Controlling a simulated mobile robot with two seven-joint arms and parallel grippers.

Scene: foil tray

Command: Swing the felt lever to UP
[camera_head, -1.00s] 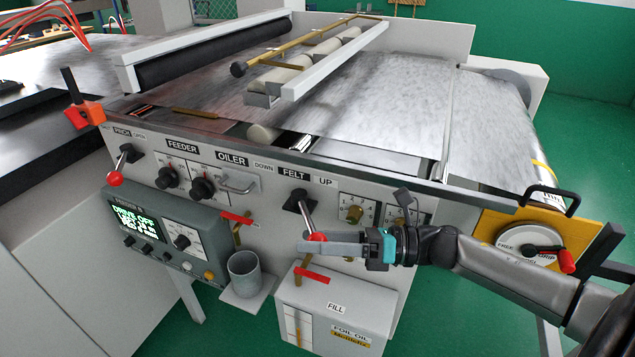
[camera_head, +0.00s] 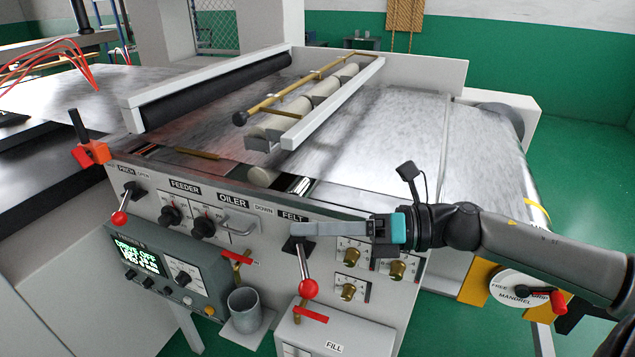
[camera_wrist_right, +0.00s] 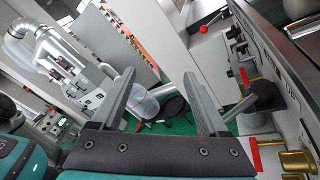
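The felt lever (camera_head: 303,268) is on the machine's front panel under the FELT label (camera_head: 292,216). Its dark pivot is at the top, and its arm hangs down, leaning slightly right, ending in a red ball knob (camera_head: 308,288). The DOWN label is left of FELT; the UP label is hidden behind my right gripper. My right gripper (camera_head: 295,229) comes in from the right, with fingertips near the lever's pivot and above the knob. The right wrist view shows its two fingers (camera_wrist_right: 163,92) apart with nothing held between them. My left gripper is not in view.
Brass knobs (camera_head: 347,292) sit right of the lever. A red-tagged valve (camera_head: 311,314) and the FILL box (camera_head: 345,340) are below it. A grey cup (camera_head: 245,308) stands lower left. The oiler handle (camera_head: 232,224) and pinch lever (camera_head: 120,217) are farther left.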

